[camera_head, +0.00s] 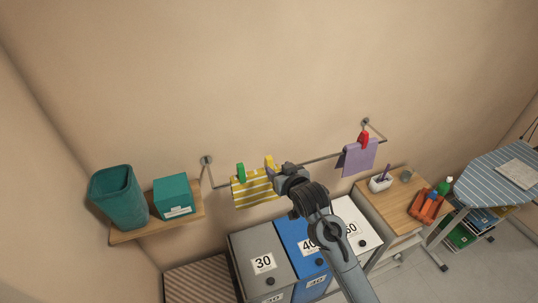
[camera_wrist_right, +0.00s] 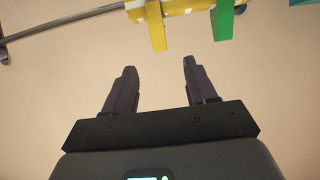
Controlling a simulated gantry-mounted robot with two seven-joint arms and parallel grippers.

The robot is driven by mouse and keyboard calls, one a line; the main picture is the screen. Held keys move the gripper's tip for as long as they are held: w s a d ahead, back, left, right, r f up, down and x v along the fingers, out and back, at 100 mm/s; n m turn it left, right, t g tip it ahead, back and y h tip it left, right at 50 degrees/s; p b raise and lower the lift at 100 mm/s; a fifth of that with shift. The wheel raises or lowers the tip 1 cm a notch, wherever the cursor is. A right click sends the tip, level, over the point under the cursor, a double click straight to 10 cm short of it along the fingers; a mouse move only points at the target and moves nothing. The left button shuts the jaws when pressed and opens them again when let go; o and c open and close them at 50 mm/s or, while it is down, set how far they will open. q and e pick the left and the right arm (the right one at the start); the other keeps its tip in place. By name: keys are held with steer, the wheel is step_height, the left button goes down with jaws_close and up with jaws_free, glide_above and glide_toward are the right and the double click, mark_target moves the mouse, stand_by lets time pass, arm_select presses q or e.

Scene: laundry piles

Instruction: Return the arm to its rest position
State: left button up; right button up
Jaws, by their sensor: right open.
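My right arm (camera_head: 325,228) reaches up from the lower right in the head view. Its gripper (camera_head: 274,176) is in front of the wall rail, close to the right end of a yellow striped cloth (camera_head: 252,190). In the right wrist view the gripper (camera_wrist_right: 159,67) has its two dark fingers apart with nothing between them. A yellow peg (camera_wrist_right: 156,27) and a green peg (camera_wrist_right: 223,20) show beyond the fingertips, apart from them. My left gripper is not in view.
The rail (camera_head: 320,159) also carries a purple cloth (camera_head: 360,159) with a red peg (camera_head: 363,139). Numbered bins, grey (camera_head: 262,242), blue (camera_head: 293,232) and white (camera_head: 352,215), stand below. A shelf (camera_head: 155,231) at left holds a teal bin (camera_head: 121,200) and box (camera_head: 173,196).

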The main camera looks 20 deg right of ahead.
steer(key=s+f+g+p, duration=0.2)
steer(key=s+f+g, duration=0.3)
steer(key=s+f, duration=1.55)
steer(key=s+a+g, duration=0.1)
steer(key=s+g, duration=0.2)
steer(key=s, duration=1.1)
steer(key=s+r+n+g, duration=0.1)
steer(key=s+r+g, duration=0.1)
steer(key=s+r, duration=0.3)
steer(key=shift+s+n, duration=0.4)
steer(key=shift+s, duration=0.3)
